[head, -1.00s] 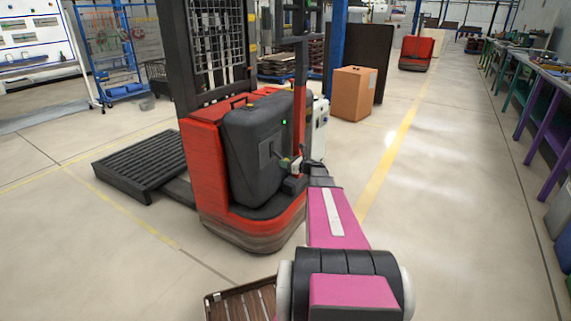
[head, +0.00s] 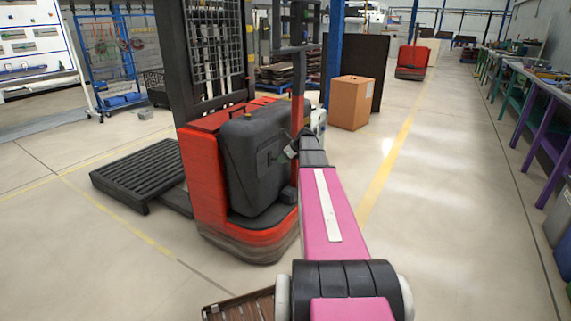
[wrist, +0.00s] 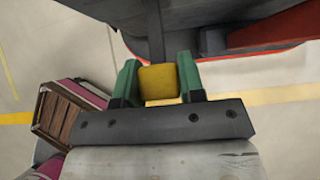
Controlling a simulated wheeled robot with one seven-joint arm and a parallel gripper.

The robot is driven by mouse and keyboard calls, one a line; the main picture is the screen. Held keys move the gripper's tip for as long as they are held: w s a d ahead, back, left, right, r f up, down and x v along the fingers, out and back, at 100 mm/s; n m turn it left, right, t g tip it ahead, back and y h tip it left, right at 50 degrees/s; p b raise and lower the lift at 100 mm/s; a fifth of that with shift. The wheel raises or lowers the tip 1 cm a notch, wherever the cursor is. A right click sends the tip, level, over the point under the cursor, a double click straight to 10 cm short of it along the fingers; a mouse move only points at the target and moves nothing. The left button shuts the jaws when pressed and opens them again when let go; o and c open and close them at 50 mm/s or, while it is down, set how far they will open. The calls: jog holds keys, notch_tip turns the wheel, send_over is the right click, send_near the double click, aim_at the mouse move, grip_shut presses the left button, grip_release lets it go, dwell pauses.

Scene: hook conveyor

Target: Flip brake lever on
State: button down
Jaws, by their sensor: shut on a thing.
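A red and black pallet stacker (head: 250,165) stands upright in the middle of the head view. In the wrist view a dark lever bar (wrist: 155,35) comes down from the red-edged machine and ends in a yellow knob (wrist: 158,80). I take this to be the brake lever. My gripper (wrist: 157,72) has its two green fingers on either side of the yellow knob, shut on it. In the head view my gripper (head: 292,148) is at the right side of the stacker's black housing. The knob is too small or hidden to make out there.
A cardboard box (head: 350,104) and a dark panel (head: 362,65) stand behind, to the right of the stacker. A black slatted platform (head: 140,170) lies to its left. A brown slatted crate (head: 240,307) is low in front. The right-hand floor is clear up to the workbenches (head: 535,85).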

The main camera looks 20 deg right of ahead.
jog(key=shift+w+a+r+g+h, duration=0.15)
jog(key=shift+r+g+h, duration=0.1)
jog(key=shift+r+g, duration=0.15)
jog(key=shift+w+a+r+g+h, duration=0.1)
jog(key=shift+w+r+g+h, duration=0.05)
jog(key=shift+r+g+h, duration=0.15)
jog(key=shift+w+a+r, duration=0.1)
jog(key=shift+w+r, duration=0.1)
jog(key=shift+r, duration=0.25)
jog(key=c, duration=0.7)
grip_release()
jog(key=v, duration=1)
jog(key=shift+s+r, duration=0.2)
jog(key=shift+r, duration=0.1)
